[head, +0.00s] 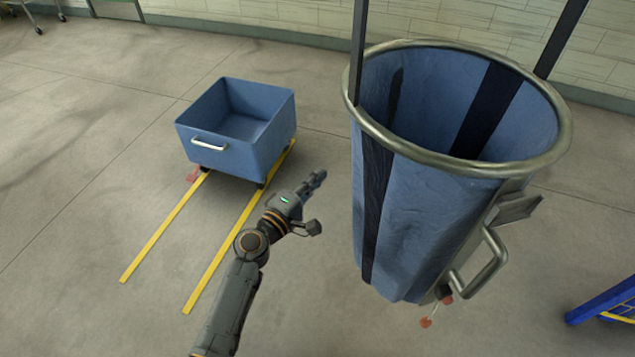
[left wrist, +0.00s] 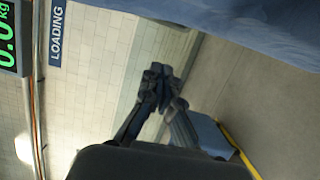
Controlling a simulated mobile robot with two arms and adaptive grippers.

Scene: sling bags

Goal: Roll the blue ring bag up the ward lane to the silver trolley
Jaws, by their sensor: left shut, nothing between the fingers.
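The blue ring bag (head: 420,225) hangs open-mouthed from a thick round metal ring (head: 357,112), with dark straps down it, at the right of the head view. A curved metal handle (head: 492,265) is at its lower right. Blue cloth, apparently the bag (left wrist: 245,25), also fills the top right of the left wrist view. My left gripper (head: 317,181) is shut and empty, left of the bag and apart from it. Its closed fingers show in the left wrist view (left wrist: 161,88). My right gripper is not in view. I cannot make out a silver trolley.
A blue tub cart (head: 235,150) with a white handle stands at the far end of two yellow floor lines (head: 165,228). A blue frame (head: 605,300) is at the right edge. A LOADING sign (left wrist: 57,35) is on the wall. Floor left of the lines is clear.

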